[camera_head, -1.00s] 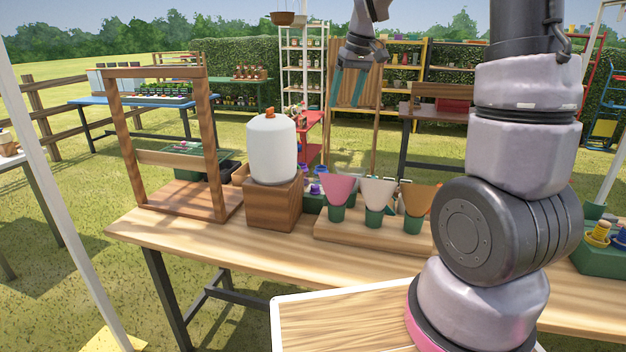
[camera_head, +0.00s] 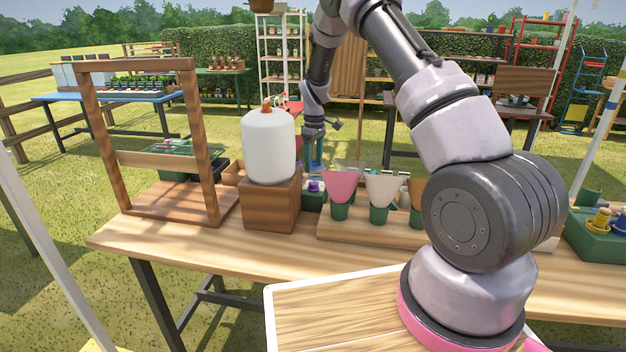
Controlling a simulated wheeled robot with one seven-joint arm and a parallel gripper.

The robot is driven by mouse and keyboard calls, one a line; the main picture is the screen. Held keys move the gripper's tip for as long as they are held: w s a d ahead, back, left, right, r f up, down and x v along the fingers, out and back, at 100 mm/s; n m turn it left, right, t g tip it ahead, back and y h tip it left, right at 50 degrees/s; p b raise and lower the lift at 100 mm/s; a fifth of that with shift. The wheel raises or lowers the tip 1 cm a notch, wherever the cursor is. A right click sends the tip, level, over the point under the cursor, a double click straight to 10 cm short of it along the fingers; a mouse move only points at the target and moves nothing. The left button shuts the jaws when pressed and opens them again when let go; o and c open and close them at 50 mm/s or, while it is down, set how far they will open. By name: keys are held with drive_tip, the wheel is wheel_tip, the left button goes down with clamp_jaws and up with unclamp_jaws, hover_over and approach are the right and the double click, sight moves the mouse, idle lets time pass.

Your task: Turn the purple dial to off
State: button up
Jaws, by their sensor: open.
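A small purple knob (camera_head: 314,187) shows on a green box (camera_head: 313,203) behind the table's middle, between the white tank and the pink cone. It is likely the purple dial; its setting is too small to read. My gripper (camera_head: 314,166) hangs with its blue fingers pointing down, just above or behind the purple knob in the picture. It is open and appears empty. I cannot tell whether the fingertips touch anything, as the tank and cones partly hide that area.
A white tank (camera_head: 268,147) stands on a wooden block (camera_head: 271,205). Right of it are pink (camera_head: 341,188), white (camera_head: 381,189) and tan cones in green cups on a wooden board. A wooden frame (camera_head: 203,150) stands at left. The table's front left is clear.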

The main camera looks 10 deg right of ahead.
sight(313, 182)
wheel_tip(313, 182, down, 7)
drive_tip(key=shift+s+r, duration=0.1)
drive_tip(key=shift+r, duration=0.05)
clamp_jaws()
